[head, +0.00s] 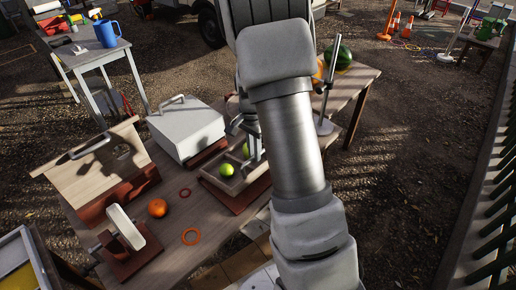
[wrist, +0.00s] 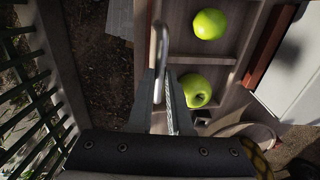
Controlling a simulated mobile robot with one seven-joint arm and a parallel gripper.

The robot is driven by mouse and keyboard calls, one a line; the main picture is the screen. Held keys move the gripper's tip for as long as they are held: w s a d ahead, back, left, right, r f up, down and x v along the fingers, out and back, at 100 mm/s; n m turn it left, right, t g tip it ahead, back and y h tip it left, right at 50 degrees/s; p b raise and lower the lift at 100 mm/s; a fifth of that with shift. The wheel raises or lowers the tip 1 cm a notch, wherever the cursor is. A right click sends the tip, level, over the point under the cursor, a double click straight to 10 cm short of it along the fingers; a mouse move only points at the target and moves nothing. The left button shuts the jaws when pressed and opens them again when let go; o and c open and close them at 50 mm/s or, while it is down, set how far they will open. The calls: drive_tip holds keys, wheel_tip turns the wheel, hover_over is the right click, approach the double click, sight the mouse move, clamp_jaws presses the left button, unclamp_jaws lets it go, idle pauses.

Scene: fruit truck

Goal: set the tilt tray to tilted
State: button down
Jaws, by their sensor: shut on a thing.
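The tilt tray (head: 232,187) is a shallow wooden tray with compartments on a red-brown base, near the middle of the head view. It also shows in the wrist view (wrist: 205,58), where a divider separates two green apples (wrist: 209,24) (wrist: 195,90). A pale metal handle (wrist: 159,42) stands at the tray's left edge in the wrist view. My gripper (wrist: 160,78) is shut on this handle. In the head view my arm hides the handle and part of the tray. From these views I cannot tell the tray's exact angle.
An upright lever (head: 328,75) stands behind my arm. A fence (head: 487,200) runs along the right.

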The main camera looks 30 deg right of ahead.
drive_tip(key=shift+w+a+r+p, duration=0.15)
drive_tip(key=shift+w+a+r, duration=0.05)
drive_tip(key=shift+w+r, duration=0.3)
drive_tip(key=shift+w+a+r+p, duration=0.15)
drive_tip(key=shift+w+r, duration=0.25)
drive_tip(key=shift+w, duration=0.1)
drive_tip(key=c, duration=0.8)
unclamp_jaws()
drive_tip(key=shift+f, duration=0.1)
drive_tip(key=shift+c, duration=0.2)
wheel_tip(320, 180, up, 18)
drive_tip(key=shift+w+a+f, duration=0.15)
drive_tip(key=shift+w+f, duration=0.1)
drive_tip(key=shift+w, duration=0.15)
